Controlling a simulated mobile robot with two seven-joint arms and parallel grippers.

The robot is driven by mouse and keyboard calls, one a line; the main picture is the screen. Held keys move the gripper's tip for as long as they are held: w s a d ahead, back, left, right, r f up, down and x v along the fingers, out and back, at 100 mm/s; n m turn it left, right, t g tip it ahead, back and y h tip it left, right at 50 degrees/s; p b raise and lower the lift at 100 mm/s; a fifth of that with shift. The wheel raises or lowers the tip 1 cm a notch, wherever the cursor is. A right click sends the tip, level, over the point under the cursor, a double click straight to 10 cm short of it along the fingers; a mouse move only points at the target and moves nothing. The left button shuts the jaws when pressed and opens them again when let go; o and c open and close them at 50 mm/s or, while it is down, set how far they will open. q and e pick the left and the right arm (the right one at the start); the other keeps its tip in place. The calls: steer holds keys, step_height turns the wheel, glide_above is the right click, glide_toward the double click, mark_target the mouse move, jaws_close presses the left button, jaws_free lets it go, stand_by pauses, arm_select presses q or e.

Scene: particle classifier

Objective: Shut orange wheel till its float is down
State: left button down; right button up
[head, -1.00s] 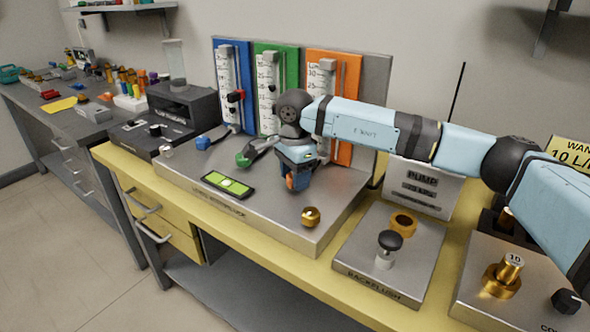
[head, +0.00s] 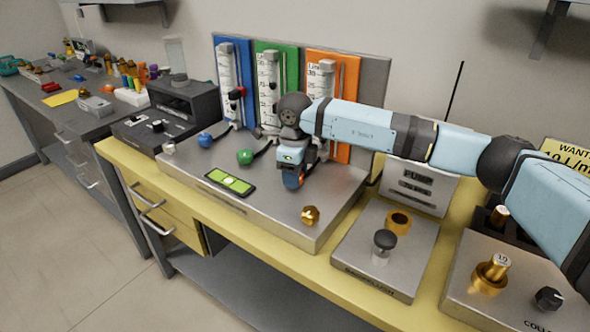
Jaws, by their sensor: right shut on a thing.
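The orange wheel (head: 293,180) sits at the front of the steel flow unit, below the orange panel (head: 343,92). My right gripper (head: 294,171) reaches down over it and is shut on it. The gripper and wrist hide much of the wheel. The orange panel carries a white scale tube (head: 321,85); my arm covers its lower part, and I cannot make out its float. My left gripper is not in view.
A blue wheel (head: 205,140) and a green wheel (head: 244,157) stand to the left, under the blue panel (head: 234,62) and green panel (head: 270,80). A green-lit display (head: 230,181) and a brass knob (head: 310,215) are on the steel top. The pump box (head: 418,186) stands to the right.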

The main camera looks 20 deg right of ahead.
arm_select(q)
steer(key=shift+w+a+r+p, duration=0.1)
steer(key=shift+p, duration=0.25)
arm_select(e)
steer(key=shift+r+m, duration=0.1)
steer(key=shift+m, duration=1)
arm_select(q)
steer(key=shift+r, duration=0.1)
arm_select(e)
steer(key=o, duration=0.9)
arm_select(q)
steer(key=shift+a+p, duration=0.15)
steer(key=shift+p, duration=0.8)
arm_select(e)
step_height(320, 180, up, 14)
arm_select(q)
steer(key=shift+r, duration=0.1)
